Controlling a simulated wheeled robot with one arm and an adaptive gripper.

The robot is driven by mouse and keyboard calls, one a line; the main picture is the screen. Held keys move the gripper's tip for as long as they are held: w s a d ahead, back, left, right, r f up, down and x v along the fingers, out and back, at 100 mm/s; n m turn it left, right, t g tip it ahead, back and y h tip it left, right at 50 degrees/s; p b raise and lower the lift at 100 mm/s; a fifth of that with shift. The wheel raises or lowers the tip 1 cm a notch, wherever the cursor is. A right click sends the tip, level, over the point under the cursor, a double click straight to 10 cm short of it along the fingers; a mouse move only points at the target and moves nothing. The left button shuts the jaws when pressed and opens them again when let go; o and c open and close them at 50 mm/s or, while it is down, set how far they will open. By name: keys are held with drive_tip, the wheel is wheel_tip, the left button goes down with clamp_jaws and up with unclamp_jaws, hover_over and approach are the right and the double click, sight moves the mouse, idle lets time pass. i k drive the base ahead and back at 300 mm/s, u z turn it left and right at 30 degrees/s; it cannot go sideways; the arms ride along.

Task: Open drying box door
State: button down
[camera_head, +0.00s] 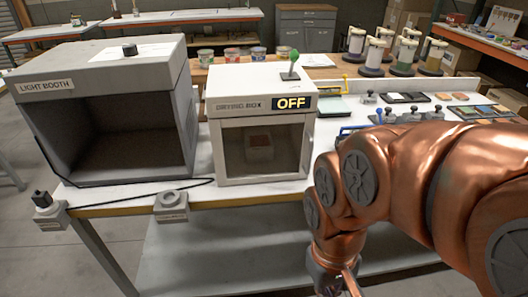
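The drying box (233,92) is a white box on the front of the table, right of the light booth. Its front has a clear door (260,152) in a pale frame, which looks shut. A small block-like thing shows dimly inside. A label on its upper front reads OFF (291,103), and a green-knobbed lever (293,66) stands on its top. My arm comes in from the right, and my gripper (345,288) is at the bottom edge, below and right of the box. Most of it is cut off, so its fingers cannot be judged.
The light booth (100,75) stands left, with a black cable on the table before it. Small grey fixtures (172,206) sit at the front edge. Weights and trays (408,97) lie right, behind my arm. Jars (205,57) stand behind. Floor at lower left is free.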

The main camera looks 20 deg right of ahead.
sight(309, 119)
drive_tip(key=u, duration=0.4)
drive_tip(key=k, duration=1)
drive_tip(key=u, duration=0.55)
drive_tip(key=i, duration=0.4)
